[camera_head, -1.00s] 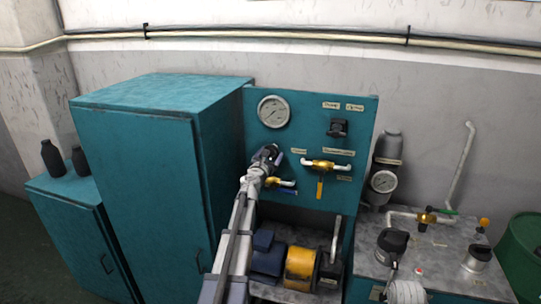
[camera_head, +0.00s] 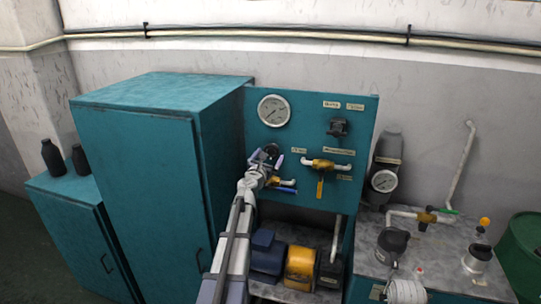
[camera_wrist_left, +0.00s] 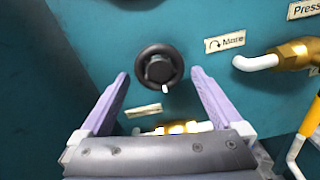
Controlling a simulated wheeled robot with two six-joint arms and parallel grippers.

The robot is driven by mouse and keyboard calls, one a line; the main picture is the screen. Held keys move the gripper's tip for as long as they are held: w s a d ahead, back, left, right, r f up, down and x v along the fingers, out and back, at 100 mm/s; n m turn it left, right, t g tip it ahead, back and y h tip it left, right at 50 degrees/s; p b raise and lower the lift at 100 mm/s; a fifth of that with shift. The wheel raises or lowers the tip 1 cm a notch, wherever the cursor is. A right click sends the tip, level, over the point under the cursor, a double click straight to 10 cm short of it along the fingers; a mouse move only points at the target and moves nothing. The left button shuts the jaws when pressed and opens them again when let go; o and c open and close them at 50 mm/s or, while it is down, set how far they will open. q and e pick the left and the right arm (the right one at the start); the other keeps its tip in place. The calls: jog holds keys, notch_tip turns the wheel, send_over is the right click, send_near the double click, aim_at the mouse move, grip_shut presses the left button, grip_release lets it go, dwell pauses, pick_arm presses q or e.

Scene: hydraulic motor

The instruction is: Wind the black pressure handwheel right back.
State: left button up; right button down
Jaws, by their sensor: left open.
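The black handwheel (camera_wrist_left: 158,66) is a round knob with a dark hub and a small pale peg at its lower edge. It stands on the teal panel, left of a label (camera_wrist_left: 225,42) with a curved arrow and "More". In the wrist view my left gripper (camera_wrist_left: 160,76) is open, with one pale purple finger on each side of the wheel. The fingers look apart from it; whether they reach its depth is unclear. In the head view my left gripper (camera_head: 266,160) partly covers the wheel (camera_head: 271,151).
A pressure gauge (camera_head: 274,111) and a black knob (camera_head: 338,127) sit higher on the panel. Brass valves with a yellow lever (camera_head: 320,187) and a blue lever are close by. A tall teal cabinet (camera_head: 150,170) stands left; a yellow-and-blue motor (camera_head: 299,265) lies below.

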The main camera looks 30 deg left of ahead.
pick_arm(q)
jog(key=v, duration=0.5)
jog(key=shift+s+d, duration=0.1)
jog(key=shift+s, duration=0.1)
